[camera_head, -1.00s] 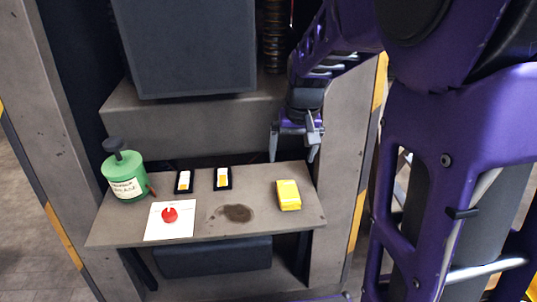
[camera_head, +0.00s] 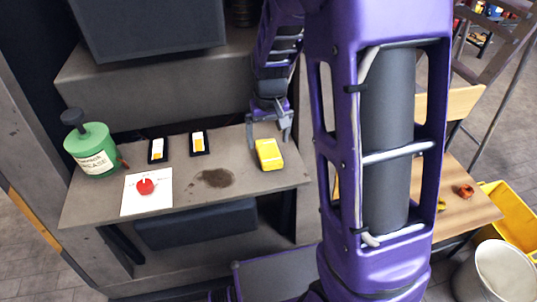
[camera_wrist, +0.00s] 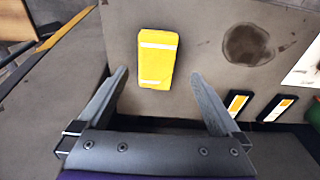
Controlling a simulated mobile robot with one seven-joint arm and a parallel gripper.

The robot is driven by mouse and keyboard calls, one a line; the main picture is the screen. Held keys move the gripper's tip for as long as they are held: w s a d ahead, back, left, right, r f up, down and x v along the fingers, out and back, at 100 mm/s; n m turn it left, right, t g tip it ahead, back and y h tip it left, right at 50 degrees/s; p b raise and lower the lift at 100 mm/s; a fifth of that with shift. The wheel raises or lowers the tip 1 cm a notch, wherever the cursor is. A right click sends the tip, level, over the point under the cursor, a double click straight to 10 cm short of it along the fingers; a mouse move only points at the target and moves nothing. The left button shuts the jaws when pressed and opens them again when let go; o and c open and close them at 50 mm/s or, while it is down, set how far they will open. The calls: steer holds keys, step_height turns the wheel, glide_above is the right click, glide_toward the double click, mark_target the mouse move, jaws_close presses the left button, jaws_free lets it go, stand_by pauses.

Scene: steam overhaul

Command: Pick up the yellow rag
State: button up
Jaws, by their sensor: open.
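The yellow rag (camera_head: 268,154) is a folded block with pale stripes. It lies near the right end of the grey shelf (camera_head: 105,208). In the wrist view the rag (camera_wrist: 157,62) is just beyond my fingertips, about between them and a little left of the middle. My gripper (camera_head: 269,135) is at the back edge of the shelf, behind the rag in the head view. In the wrist view my gripper (camera_wrist: 160,75) is open, with nothing between its fingers.
A green grease can (camera_head: 92,150) stands at the shelf's left end. Two black-framed labels (camera_head: 158,150) (camera_head: 200,142) lie at the back. A red knob on a white card (camera_head: 146,187) and a dark stain (camera_head: 215,178) are in front. A grey box hangs above the shelf.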

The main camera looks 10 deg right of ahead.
mark_target(269, 151)
steer(key=f, duration=0.3)
steer(key=w+f+b, duration=0.1)
steer(key=f, duration=0.1)
steer(key=shift+w+d+f, duration=0.1)
steer(key=shift+d+f, duration=0.05)
steer(key=shift+d, duration=0.1)
steer(key=c, duration=1.3)
